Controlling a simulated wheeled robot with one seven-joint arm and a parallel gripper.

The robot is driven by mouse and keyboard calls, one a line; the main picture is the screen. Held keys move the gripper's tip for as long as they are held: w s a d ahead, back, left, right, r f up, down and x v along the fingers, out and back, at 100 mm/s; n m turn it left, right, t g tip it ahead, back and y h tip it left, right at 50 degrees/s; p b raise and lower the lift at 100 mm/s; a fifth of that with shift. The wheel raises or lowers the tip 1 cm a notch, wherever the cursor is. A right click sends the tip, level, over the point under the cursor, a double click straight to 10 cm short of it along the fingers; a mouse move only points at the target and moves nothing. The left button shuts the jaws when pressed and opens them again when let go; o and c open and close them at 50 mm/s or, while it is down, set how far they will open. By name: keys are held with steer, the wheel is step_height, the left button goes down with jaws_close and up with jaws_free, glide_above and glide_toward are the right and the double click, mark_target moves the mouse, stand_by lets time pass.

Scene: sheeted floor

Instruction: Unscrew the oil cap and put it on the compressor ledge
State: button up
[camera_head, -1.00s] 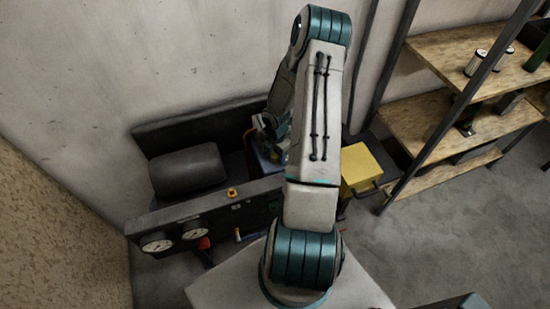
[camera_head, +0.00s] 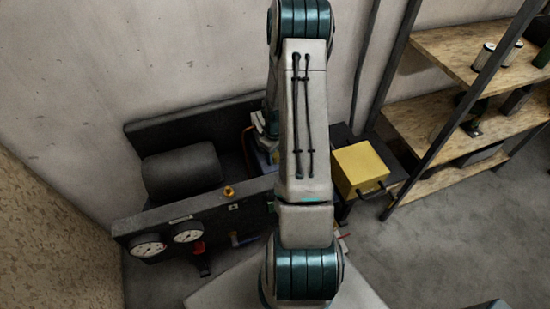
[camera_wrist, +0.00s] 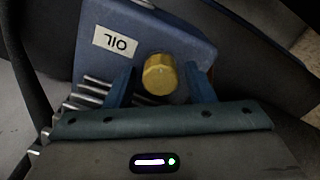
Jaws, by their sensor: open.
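The oil cap (camera_wrist: 160,74) is a yellow knob on a blue block (camera_wrist: 170,32) with a white OIL label in the wrist view. My gripper (camera_wrist: 162,84) is open, with one blue finger on each side of the cap and a gap visible on both sides. How far the fingertips reach along the cap is hard to tell. The compressor (camera_head: 185,173) is a dark machine with a tank in the head view; my arm hides part of it, including the cap. I cannot tell which surface is the ledge; a dark front panel (camera_head: 160,217) runs along its front.
Two round gauges (camera_head: 149,245) and a small brass fitting (camera_head: 229,191) are on the front panel. A yellow box (camera_head: 360,167) with a handle stands right of my arm. Wooden shelves (camera_head: 440,120) with cans stand at the right. A wall is close behind.

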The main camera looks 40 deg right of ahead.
steer(key=c, duration=1)
steer(key=n, duration=0.3)
steer(key=shift+r+n, duration=0.1)
steer(key=shift+n, duration=0.2)
steer(key=n+p, duration=0.2)
steer(key=n, duration=0.3)
steer(key=shift+r, duration=0.1)
steer(key=n+p, duration=0.2)
steer(key=n, duration=0.3)
steer(key=o, duration=0.4)
steer(key=shift+n, duration=0.5)
steer(key=shift+f, duration=0.2)
steer(key=c, duration=0.5)
steer(key=shift+o, duration=0.2)
steer(key=shift+r, duration=0.15)
steer(key=shift+r+p, duration=2.05)
steer(key=shift+r, duration=0.25)
